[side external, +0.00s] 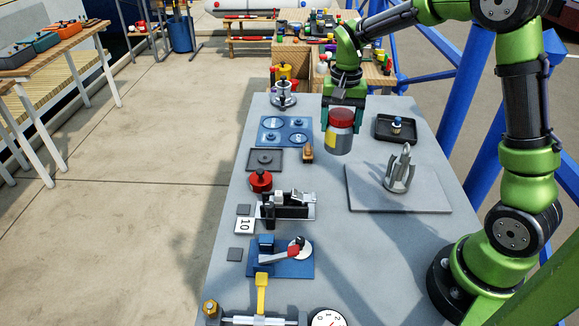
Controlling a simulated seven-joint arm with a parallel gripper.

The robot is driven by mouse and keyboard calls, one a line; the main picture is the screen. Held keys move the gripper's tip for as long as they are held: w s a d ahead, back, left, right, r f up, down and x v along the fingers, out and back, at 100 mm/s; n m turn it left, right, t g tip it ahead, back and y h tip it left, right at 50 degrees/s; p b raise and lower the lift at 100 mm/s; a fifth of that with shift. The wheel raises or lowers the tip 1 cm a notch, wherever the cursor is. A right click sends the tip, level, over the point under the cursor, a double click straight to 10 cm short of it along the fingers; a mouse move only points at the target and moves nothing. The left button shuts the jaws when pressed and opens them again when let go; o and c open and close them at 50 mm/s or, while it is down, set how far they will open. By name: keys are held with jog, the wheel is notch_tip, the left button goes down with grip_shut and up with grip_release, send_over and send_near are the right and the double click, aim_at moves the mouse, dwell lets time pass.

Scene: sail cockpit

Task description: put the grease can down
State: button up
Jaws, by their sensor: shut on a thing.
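The grease can (339,135) is a grey and yellow cylinder with a red lid. My gripper (342,110) comes down over it from above and is shut on it near the lid. The can is upright in the upper middle of the grey table (345,255). I cannot tell for certain whether its base touches the table. The far side of the can and part of the jaws are hidden.
A black tray (381,135) with a small part stands right of the can. A blue mat (264,130) with round spots lies left. A small brass-coloured part (308,154) is close by. A grey plate (430,195) bears a metal fitting (399,172). The table's middle is clear.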

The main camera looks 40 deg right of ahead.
jog(key=w+d+r+m, duration=0.2)
jog(key=w+d+m, duration=0.5)
jog(key=d, duration=0.5)
jog(key=shift+w+d, duration=0.25)
jog(key=shift+w, duration=0.05)
jog(key=shift+a+r+m, duration=0.1)
jog(key=shift+r+m, duration=0.05)
jog(key=shift+m, duration=0.25)
notch_tip(320, 180, down, 10)
jog(key=shift+r, duration=0.1)
jog(key=o, duration=1.3)
jog(key=shift+f, duration=0.25)
jog(key=shift+o, duration=0.2)
